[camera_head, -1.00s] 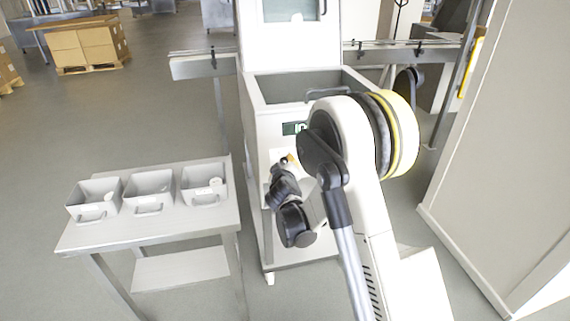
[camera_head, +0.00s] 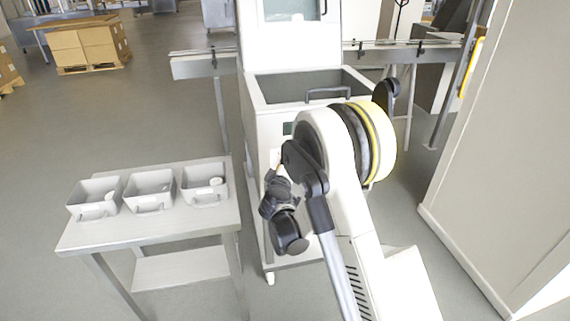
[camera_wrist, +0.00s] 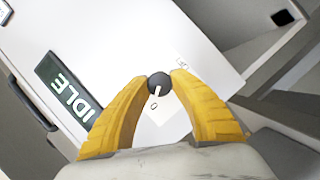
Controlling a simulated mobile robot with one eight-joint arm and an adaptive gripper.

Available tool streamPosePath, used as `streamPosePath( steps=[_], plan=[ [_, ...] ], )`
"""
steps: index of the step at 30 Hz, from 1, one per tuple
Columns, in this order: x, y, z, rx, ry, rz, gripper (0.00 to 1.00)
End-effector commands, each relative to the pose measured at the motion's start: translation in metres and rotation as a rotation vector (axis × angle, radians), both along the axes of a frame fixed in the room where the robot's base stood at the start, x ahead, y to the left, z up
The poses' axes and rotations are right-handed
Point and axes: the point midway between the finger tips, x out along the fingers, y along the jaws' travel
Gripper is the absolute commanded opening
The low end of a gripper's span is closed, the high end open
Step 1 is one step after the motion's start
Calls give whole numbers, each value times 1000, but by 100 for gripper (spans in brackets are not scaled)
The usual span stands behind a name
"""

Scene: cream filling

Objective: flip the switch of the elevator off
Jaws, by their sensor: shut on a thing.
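The switch (camera_wrist: 158,83) is a small round black knob with a white pointer mark on the machine's white panel. In the wrist view its mark points toward a small "0" label on the panel. My gripper (camera_wrist: 158,78) has its two yellow fingers on either side of the knob and is shut on it. The elevator machine (camera_head: 256,110) is a white cabinet with an open hopper on top, in the middle of the head view. In that view my arm hides the switch and most of the gripper.
A dark display (camera_wrist: 68,90) reading "IDLE" is beside the switch. A steel table (camera_head: 165,225) with three grey bins stands left of the machine. A tall light cabinet (camera_head: 500,170) stands at the right. Open floor lies at the left.

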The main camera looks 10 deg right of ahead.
Motion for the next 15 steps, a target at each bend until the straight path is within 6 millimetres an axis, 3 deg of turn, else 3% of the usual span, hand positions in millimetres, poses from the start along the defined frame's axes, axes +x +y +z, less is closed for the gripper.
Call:
streamPosePath(
  steps=[3,4,6,15],
  plan=[
    [0,-1,-1,0,1,-3,0],
    [0,-1,-1,0,1,-4,30],
    [0,-1,-1,0,1,-3,52],
    [-1,0,0,0,1,-1,52]
  ],
)
